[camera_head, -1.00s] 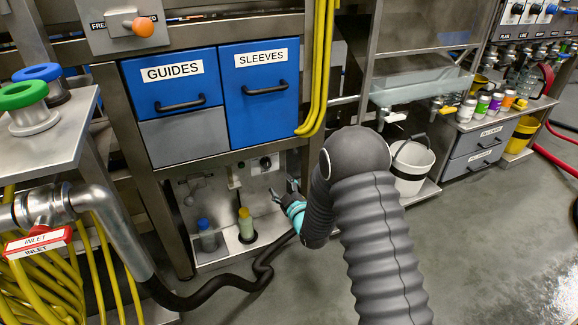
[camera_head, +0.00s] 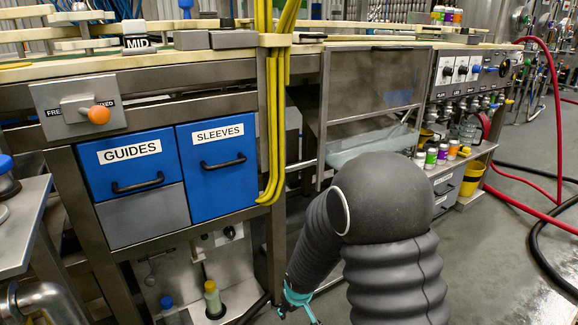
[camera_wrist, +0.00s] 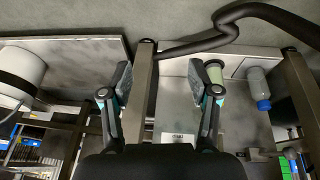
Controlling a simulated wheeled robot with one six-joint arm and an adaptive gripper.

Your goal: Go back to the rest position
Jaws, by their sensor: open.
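My gripper (camera_head: 300,304) shows at the bottom of the head view, partly cut off by the lower edge, beside the low bay under the drawers. In the wrist view my gripper (camera_wrist: 160,78) has its two fingers spread wide with nothing between them. A bottle with a yellow-green top (camera_head: 212,300) stands in the low bay, left of the gripper. It also shows in the wrist view (camera_wrist: 214,72), partly behind the right finger. A blue-capped bottle (camera_head: 166,303) is further left; its blue cap end also shows in the wrist view (camera_wrist: 262,98).
Blue GUIDES (camera_head: 130,160) and SLEEVES (camera_head: 218,165) drawers sit above the bay. Yellow hoses (camera_head: 270,130) hang beside them. A steel table (camera_head: 22,225) is at the left. Several small cans (camera_head: 431,158) stand on a right-hand shelf. Red hoses (camera_head: 515,188) cross the right floor.

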